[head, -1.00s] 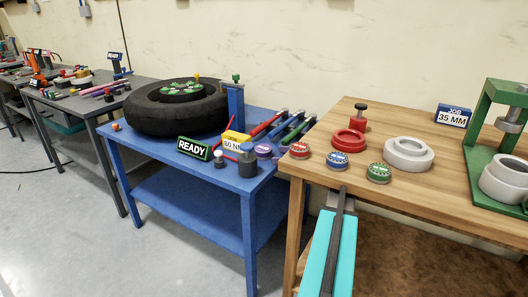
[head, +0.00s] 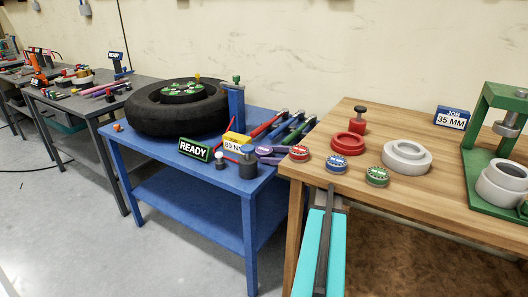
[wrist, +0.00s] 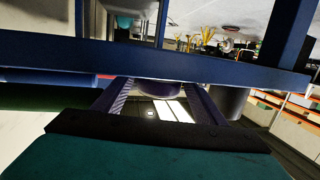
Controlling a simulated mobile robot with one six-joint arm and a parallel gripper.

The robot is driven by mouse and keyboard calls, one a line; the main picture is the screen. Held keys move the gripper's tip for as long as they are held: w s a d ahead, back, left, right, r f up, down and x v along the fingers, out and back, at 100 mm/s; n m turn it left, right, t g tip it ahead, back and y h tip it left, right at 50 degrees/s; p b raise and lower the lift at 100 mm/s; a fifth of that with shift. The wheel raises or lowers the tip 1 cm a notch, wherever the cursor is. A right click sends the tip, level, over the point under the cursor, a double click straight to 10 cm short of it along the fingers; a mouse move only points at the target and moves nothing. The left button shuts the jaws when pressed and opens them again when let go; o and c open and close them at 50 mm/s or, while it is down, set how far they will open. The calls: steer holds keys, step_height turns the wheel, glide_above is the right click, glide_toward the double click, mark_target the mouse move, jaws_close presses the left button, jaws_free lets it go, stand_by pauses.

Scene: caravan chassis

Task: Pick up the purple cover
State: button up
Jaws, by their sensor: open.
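The purple cover (head: 264,150) is a small round piece near the front right corner of the blue table (head: 190,195). In the head view a narrow purple shape overlaps it, and its outline is unclear. In the wrist view a dark purple round piece (wrist: 155,88), which looks like the cover, shows just beyond and between the fingers of my gripper (wrist: 157,92). The fingers are apart, one on each side. I cannot tell whether they touch it. The table's blue edge hides part of this view.
A dark cylinder (head: 247,163), a white-topped knob (head: 220,160) and a yellow label block (head: 236,142) stand close to the cover. The red cover (head: 299,153) and green cover (head: 376,176) lie on the wooden table (head: 430,195). The tyre (head: 178,105) fills the blue table's back left.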

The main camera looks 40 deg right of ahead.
steer(key=shift+w+a+f, duration=0.15)
steer(key=shift+w+a, duration=0.15)
steer(key=shift+w, duration=0.35)
steer(key=shift+c, duration=0.5)
steer(key=c, duration=0.8)
steer(key=shift+r+b, duration=0.25)
steer(key=shift+b, duration=0.15)
steer(key=f+b+v, duration=0.3)
steer(key=b+v, duration=0.2)
steer(key=v, duration=1.2)
steer(key=shift+s+d+r, duration=0.15)
steer(key=shift+s+d, duration=0.1)
steer(key=shift+s, duration=0.3)
